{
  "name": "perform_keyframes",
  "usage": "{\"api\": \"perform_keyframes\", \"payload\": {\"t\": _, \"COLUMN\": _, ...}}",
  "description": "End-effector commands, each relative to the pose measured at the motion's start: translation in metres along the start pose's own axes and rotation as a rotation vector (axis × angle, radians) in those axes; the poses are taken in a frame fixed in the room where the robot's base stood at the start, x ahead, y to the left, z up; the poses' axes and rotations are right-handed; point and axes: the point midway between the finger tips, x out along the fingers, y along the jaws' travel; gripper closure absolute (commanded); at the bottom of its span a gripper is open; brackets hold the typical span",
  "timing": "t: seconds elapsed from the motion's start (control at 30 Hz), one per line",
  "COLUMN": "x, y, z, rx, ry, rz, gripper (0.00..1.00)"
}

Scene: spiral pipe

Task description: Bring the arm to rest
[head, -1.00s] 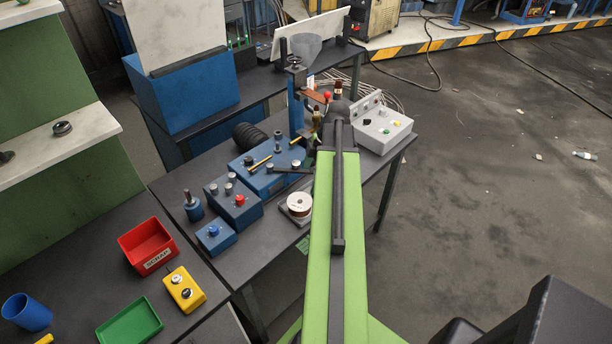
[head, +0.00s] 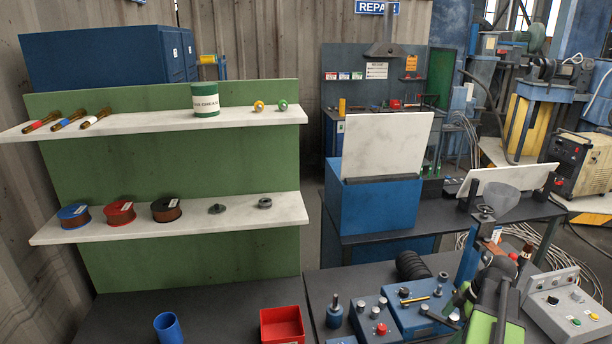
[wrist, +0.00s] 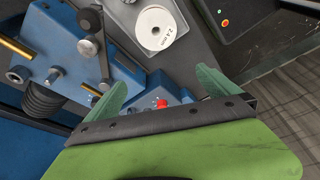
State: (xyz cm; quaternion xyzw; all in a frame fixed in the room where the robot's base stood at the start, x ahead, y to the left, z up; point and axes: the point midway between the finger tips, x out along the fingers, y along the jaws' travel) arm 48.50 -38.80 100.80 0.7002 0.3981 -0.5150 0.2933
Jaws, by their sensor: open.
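My gripper (wrist: 160,92) shows in the wrist view with its two green fingers spread apart. Nothing is between the fingertips; they hang over the dark workbench. My green arm (head: 490,310) reaches over the right bench in the head view, beside the blue machine (head: 425,303). In the wrist view the blue machine (wrist: 48,52) lies to the left of the fingers. A white-topped spool (wrist: 160,28) lies beyond the fingertips, and a red knob (wrist: 162,103) shows low between the fingers.
A grey control box (head: 565,305) stands right of my arm. A funnel (head: 500,201) rises close behind it. Blue switch boxes (head: 372,320), a red bin (head: 282,325) and a blue cup (head: 168,328) stand to the left. Shelves (head: 170,218) hold several spools.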

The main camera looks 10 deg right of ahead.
Motion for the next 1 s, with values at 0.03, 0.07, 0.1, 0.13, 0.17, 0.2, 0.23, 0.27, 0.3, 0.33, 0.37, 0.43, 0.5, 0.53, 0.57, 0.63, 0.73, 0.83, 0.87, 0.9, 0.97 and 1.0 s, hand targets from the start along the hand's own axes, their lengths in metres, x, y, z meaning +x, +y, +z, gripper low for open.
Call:
{"api": "perform_keyframes", "payload": {"t": 0.03, "x": 0.016, "y": 0.005, "z": -0.042, "rx": -0.074, "ry": 0.001, "rz": -0.023, "gripper": 0.0}}
{"api": "perform_keyframes", "payload": {"t": 0.07, "x": 0.025, "y": 0.005, "z": -0.068, "rx": -0.118, "ry": -0.001, "rz": -0.037, "gripper": 0.0}}
{"api": "perform_keyframes", "payload": {"t": 0.1, "x": 0.037, "y": 0.003, "z": -0.102, "rx": -0.179, "ry": -0.006, "rz": -0.057, "gripper": 0.0}}
{"api": "perform_keyframes", "payload": {"t": 0.13, "x": 0.046, "y": 0.0, "z": -0.128, "rx": -0.226, "ry": -0.013, "rz": -0.072, "gripper": 0.0}}
{"api": "perform_keyframes", "payload": {"t": 0.17, "x": 0.055, "y": -0.005, "z": -0.152, "rx": -0.268, "ry": -0.02, "rz": -0.085, "gripper": 0.0}}
{"api": "perform_keyframes", "payload": {"t": 0.2, "x": 0.067, "y": -0.013, "z": -0.183, "rx": -0.304, "ry": -0.034, "rz": -0.102, "gripper": 0.0}}
{"api": "perform_keyframes", "payload": {"t": 0.23, "x": 0.075, "y": -0.02, "z": -0.205, "rx": -0.319, "ry": -0.047, "rz": -0.113, "gripper": 0.0}}
{"api": "perform_keyframes", "payload": {"t": 0.27, "x": 0.084, "y": -0.028, "z": -0.226, "rx": -0.324, "ry": -0.06, "rz": -0.122, "gripper": 0.0}}
{"api": "perform_keyframes", "payload": {"t": 0.3, "x": 0.093, "y": -0.04, "z": -0.252, "rx": -0.315, "ry": -0.081, "rz": -0.131, "gripper": 0.0}}
{"api": "perform_keyframes", "payload": {"t": 0.33, "x": 0.101, "y": -0.05, "z": -0.271, "rx": -0.301, "ry": -0.098, "rz": -0.136, "gripper": 0.0}}
{"api": "perform_keyframes", "payload": {"t": 0.37, "x": 0.107, "y": -0.06, "z": -0.288, "rx": -0.278, "ry": -0.116, "rz": -0.138, "gripper": 0.0}}
{"api": "perform_keyframes", "payload": {"t": 0.43, "x": 0.122, "y": -0.085, "z": -0.324, "rx": -0.193, "ry": -0.162, "rz": -0.13, "gripper": 0.0}}
{"api": "perform_keyframes", "payload": {"t": 0.5, "x": 0.133, "y": -0.108, "z": -0.351, "rx": -0.061, "ry": -0.208, "rz": -0.103, "gripper": 0.0}}
{"api": "perform_keyframes", "payload": {"t": 0.53, "x": 0.136, "y": -0.116, "z": -0.358, "rx": 0.004, "ry": -0.225, "rz": -0.088, "gripper": 0.0}}
{"api": "perform_keyframes", "payload": {"t": 0.57, "x": 0.138, "y": -0.122, "z": -0.363, "rx": 0.074, "ry": -0.24, "rz": -0.071, "gripper": 0.0}}
{"api": "perform_keyframes", "payload": {"t": 0.63, "x": 0.14, "y": -0.13, "z": -0.367, "rx": 0.254, "ry": -0.266, "rz": -0.024, "gripper": 0.0}}
{"api": "perform_keyframes", "payload": {"t": 0.73, "x": 0.138, "y": -0.128, "z": -0.358, "rx": 0.541, "ry": -0.285, "rz": 0.051, "gripper": 0.0}}
{"api": "perform_keyframes", "payload": {"t": 0.83, "x": 0.136, "y": -0.125, "z": -0.353, "rx": 0.781, "ry": -0.287, "rz": 0.111, "gripper": 0.0}}
{"api": "perform_keyframes", "payload": {"t": 0.87, "x": 0.136, "y": -0.124, "z": -0.353, "rx": 0.839, "ry": -0.285, "rz": 0.124, "gripper": 0.0}}
{"api": "perform_keyframes", "payload": {"t": 0.9, "x": 0.136, "y": -0.123, "z": -0.352, "rx": 0.904, "ry": -0.282, "rz": 0.138, "gripper": 0.0}}
{"api": "perform_keyframes", "payload": {"t": 0.97, "x": 0.136, "y": -0.122, "z": -0.353, "rx": 0.973, "ry": -0.277, "rz": 0.149, "gripper": 0.0}}
{"api": "perform_keyframes", "payload": {"t": 1.0, "x": 0.136, "y": -0.123, "z": -0.353, "rx": 1.002, "ry": -0.275, "rz": 0.154, "gripper": 0.0}}
